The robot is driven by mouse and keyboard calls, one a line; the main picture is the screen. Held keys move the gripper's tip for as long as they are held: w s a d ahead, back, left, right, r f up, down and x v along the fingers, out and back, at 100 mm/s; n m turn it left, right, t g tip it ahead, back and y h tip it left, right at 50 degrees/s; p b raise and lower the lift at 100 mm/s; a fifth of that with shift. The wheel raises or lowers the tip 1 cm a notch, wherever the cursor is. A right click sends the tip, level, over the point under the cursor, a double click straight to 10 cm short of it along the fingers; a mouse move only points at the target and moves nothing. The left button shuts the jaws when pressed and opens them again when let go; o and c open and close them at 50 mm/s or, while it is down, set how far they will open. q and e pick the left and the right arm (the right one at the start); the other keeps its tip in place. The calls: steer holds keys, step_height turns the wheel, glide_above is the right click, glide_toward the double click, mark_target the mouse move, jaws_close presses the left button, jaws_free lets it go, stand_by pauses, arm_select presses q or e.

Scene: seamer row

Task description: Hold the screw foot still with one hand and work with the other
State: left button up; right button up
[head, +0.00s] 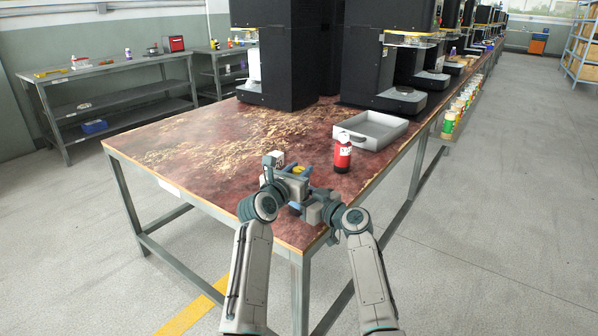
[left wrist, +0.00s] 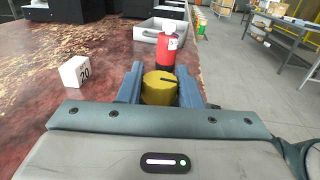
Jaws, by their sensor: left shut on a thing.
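The yellow round piece with a dark slot on top, which looks like the screw foot (left wrist: 160,88), sits between the two blue fingers of my left gripper (left wrist: 161,88) in the left wrist view. The fingers are shut on its sides. In the head view only a bit of yellow (head: 299,169) shows at my left gripper (head: 297,176), near the table's front corner. My right gripper (head: 312,202) is close beside it, on the near right side. Its fingers are mostly hidden, so I cannot tell whether it is open or holds anything.
A red bottle with a white cap (head: 342,156) stands just beyond the grippers. A small white block marked 20 (left wrist: 76,72) is to the left. A grey tray (head: 398,132) and black machines (head: 275,60) stand farther back. The table's (head: 190,150) left part is clear.

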mark_target(298, 169)
arm_select(q)
steer(key=o, duration=1)
steer(key=shift+c, duration=0.2)
steer(key=shift+r, duration=0.1)
step_height(298, 169, up, 10)
steer(key=shift+f, duration=0.15)
